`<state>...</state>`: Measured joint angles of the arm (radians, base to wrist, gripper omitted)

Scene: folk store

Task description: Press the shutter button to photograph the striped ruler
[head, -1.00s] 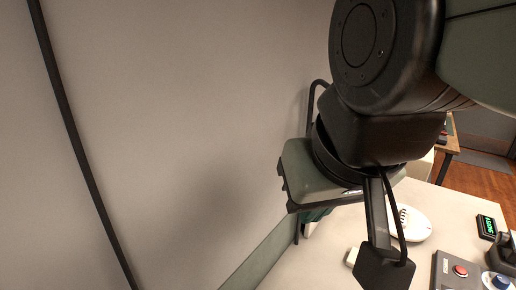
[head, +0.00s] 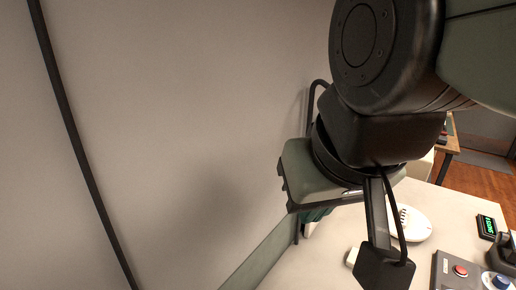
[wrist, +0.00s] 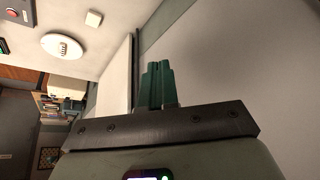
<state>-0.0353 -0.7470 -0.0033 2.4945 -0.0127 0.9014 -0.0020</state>
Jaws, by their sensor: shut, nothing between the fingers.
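My gripper (wrist: 158,85) shows in the wrist view with its green fingers shut together and empty, in front of the pale wall. In the head view its fingers (head: 316,214) are mostly hidden behind my wrist, above the far left edge of the counter. A grey box with a red button (head: 460,271) is at the lower right of the head view, well apart from my gripper. The red button also shows at the top left of the wrist view (wrist: 12,12). A blue button (head: 501,282) is beside it. I cannot tell which is the shutter. I see no striped ruler.
A round white device (head: 414,224) and a small white block (head: 352,257) lie on the pale counter (head: 310,264). A small display with green text (head: 487,227) and a dark device (head: 504,254) are at the right. The wall is close on the left.

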